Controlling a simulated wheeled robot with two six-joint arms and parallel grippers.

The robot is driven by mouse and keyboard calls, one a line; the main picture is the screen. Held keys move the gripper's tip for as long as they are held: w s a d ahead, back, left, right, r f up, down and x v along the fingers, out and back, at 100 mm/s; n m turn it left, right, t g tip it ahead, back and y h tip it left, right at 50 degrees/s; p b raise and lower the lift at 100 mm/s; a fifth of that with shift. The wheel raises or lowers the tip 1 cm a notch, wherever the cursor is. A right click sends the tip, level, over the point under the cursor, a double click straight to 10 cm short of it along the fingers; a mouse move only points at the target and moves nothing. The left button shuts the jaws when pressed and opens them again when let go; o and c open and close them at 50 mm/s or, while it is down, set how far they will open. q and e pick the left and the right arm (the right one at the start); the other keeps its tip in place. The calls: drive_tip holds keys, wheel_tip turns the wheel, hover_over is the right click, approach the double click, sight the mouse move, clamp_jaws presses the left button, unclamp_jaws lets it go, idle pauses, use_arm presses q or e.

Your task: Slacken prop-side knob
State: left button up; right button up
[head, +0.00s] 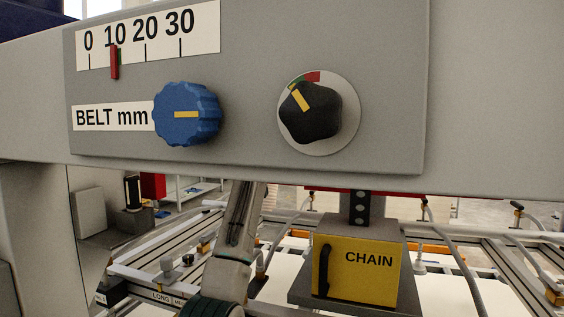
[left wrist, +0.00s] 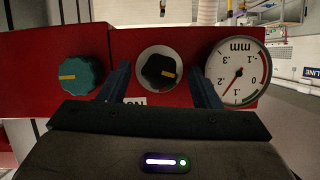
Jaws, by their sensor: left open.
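In the left wrist view a red panel (left wrist: 190,40) carries a teal knob (left wrist: 80,75) with a yellow mark at the left. A black knob (left wrist: 158,70) on a pale disc is in the middle. A round mm dial (left wrist: 238,74) is at the right. My left gripper (left wrist: 160,72) is open, with one finger on each side of the black knob; contact is not clear. A label below is mostly hidden. The head view shows a blue knob (head: 187,114) and another black knob (head: 311,111) on a grey panel. No visible label identifies the prop-side knob. My right gripper is not seen.
In the head view the grey beam (head: 480,110) spans the top, with a belt scale (head: 148,36) on it. A yellow CHAIN box (head: 355,272) hangs below, beside my arm. Rails and hoses lie behind.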

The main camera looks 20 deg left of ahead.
use_arm(q)
drive_tip(key=shift+w, duration=0.15)
drive_tip(key=shift+w+f, duration=0.1)
drive_tip(key=shift+c, duration=0.4)
drive_tip(key=c, duration=0.9)
drive_tip(key=shift+a+n+h+b, duration=0.2)
drive_tip(key=shift+n+h+b, duration=0.5)
drive_tip(key=shift+n+h, duration=1.25)
drive_tip(key=shift+n+y, duration=0.25)
drive_tip(key=shift+n, duration=0.1)
